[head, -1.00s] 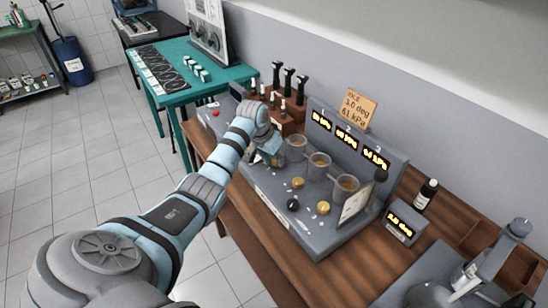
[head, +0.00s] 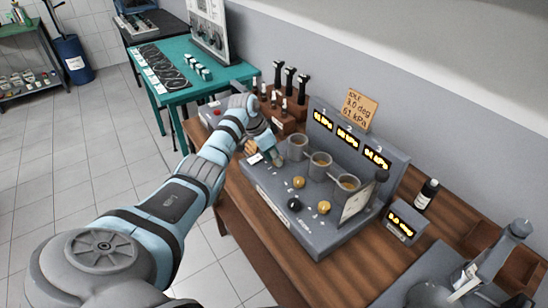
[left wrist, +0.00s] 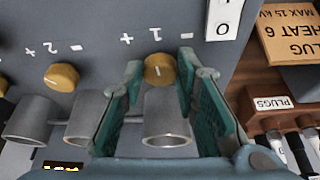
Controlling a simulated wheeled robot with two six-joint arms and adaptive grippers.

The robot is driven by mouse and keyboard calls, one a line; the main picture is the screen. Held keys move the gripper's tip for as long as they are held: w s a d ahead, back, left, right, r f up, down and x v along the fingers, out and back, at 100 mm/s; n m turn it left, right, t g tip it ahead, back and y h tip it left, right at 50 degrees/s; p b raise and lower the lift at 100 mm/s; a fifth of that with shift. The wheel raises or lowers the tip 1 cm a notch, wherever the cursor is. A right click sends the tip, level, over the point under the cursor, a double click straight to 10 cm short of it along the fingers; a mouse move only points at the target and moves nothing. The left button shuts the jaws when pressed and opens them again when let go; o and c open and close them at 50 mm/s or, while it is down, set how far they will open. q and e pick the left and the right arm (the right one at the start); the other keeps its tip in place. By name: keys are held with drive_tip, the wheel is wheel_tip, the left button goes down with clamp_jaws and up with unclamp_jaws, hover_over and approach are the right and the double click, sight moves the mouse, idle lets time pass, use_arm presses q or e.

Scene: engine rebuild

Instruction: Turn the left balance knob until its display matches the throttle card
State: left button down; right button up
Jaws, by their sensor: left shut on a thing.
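The grey balance console (head: 272,192) stands on the wooden bench. Its left display (head: 323,121) appears to read 61 kPa, though the digits are small. The throttle card (head: 360,106) behind it reads 3.0 deg and 61 kPa. My left gripper (head: 274,154) reaches down at the console's left end. In the left wrist view the left balance knob (left wrist: 160,72), brass with a pale pointer line, sits between the teal fingertips (left wrist: 161,66), which are shut on it. Marks "1", "+" and "-" show beside it. My right gripper is not in view.
A middle display (head: 348,138), a right display (head: 376,157) and metal cups (head: 320,164) stand close by the gripper. Two other brass knobs (head: 298,182) (head: 323,207) and a black knob (head: 293,205) are to the right. A plug rack (head: 290,117) stands behind.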

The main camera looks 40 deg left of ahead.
use_arm(q)
drive_tip(key=shift+m, duration=0.5)
drive_tip(key=c, duration=1.4)
unclamp_jaws()
drive_tip(key=shift+c, duration=0.2)
drive_tip(key=shift+o, duration=1)
drive_tip(key=shift+w, duration=0.15)
drive_tip(key=shift+a+r, duration=0.1)
drive_tip(key=shift+r, duration=0.1)
drive_tip(key=v, duration=1.1)
drive_tip(key=shift+r, duration=0.2)
drive_tip(key=shift+a+f, duration=0.1)
